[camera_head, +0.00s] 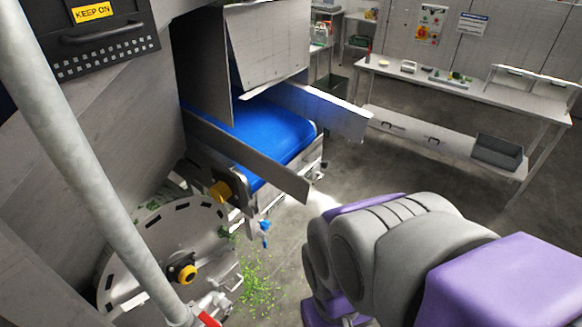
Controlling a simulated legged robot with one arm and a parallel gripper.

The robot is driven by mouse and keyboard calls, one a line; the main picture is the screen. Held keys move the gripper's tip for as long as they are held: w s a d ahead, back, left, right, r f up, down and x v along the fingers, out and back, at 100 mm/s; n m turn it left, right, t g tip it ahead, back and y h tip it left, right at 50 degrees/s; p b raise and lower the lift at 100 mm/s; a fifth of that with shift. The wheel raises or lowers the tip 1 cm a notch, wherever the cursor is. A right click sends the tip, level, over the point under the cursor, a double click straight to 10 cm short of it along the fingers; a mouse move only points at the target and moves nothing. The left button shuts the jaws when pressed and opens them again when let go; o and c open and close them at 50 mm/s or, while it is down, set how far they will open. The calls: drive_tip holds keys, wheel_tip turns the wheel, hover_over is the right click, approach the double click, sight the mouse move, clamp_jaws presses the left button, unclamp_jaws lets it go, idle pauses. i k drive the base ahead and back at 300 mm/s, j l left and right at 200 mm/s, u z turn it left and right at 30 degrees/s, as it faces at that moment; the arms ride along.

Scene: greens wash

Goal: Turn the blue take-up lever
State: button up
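A small blue part (265,228), which looks like the blue take-up lever, sits low under the near end of the conveyor, just above the floor. It is small in view, and I cannot tell its exact angle. The blue belt (262,132) of the conveyor runs above and behind it between grey side plates. My purple and grey arm fills the lower right and bends down to the right of the lever. My gripper is not visible; the arm's own links may hide it, or it is out of the picture.
Green leaf scraps (258,288) lie on the floor below the lever. A round metal drum (130,262) with a yellow-ringed hub and a red handle (208,319) stand at lower left. A grey pole crosses the left side. A steel table (450,95) stands at back right, with open floor before it.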

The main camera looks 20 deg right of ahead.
sight(261, 234)
drive_tip(key=k+l, duration=0.1)
drive_tip(key=l, duration=0.3)
drive_tip(key=k+l+u, duration=0.1)
drive_tip(key=l, duration=0.3)
drive_tip(key=k+l, duration=0.1)
drive_tip(key=l, duration=0.3)
drive_tip(key=k+l+u, duration=0.1)
drive_tip(key=l, duration=0.3)
drive_tip(key=i+j+z, duration=0.5)
drive_tip(key=j+z, duration=0.15)
